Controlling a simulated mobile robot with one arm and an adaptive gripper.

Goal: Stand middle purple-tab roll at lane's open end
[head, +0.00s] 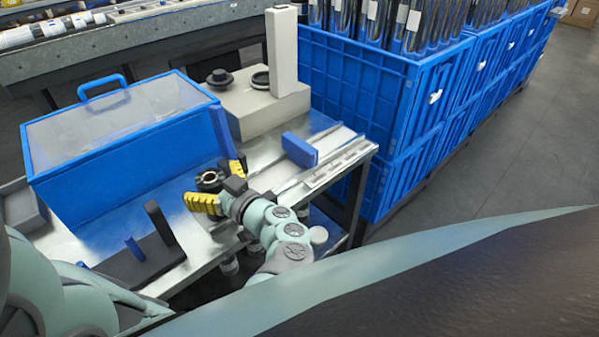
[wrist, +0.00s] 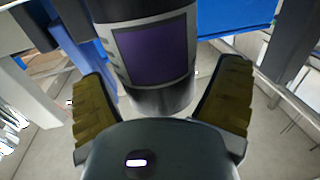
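A dark upright roll with a hollow core (head: 209,179) stands by the blue lidded case on the metal table. In the wrist view its side shows a purple label (wrist: 155,50) facing me. My gripper (head: 221,184) has its yellow fingers spread to either side of this roll. In the wrist view, my gripper (wrist: 160,88) shows narrow gaps between fingers and roll, so it looks open. Pale parallel rails (head: 335,165) run along the table's right side, with a blue block (head: 300,150) at them. Other purple-tab rolls cannot be made out.
The blue case (head: 130,165) with a clear lid fills the table's left. A beige machine (head: 262,103) with a tall column stands behind. A dark stand with uprights (head: 140,262) is at the front. Blue crates (head: 385,115) holding shiny rolls stand to the right.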

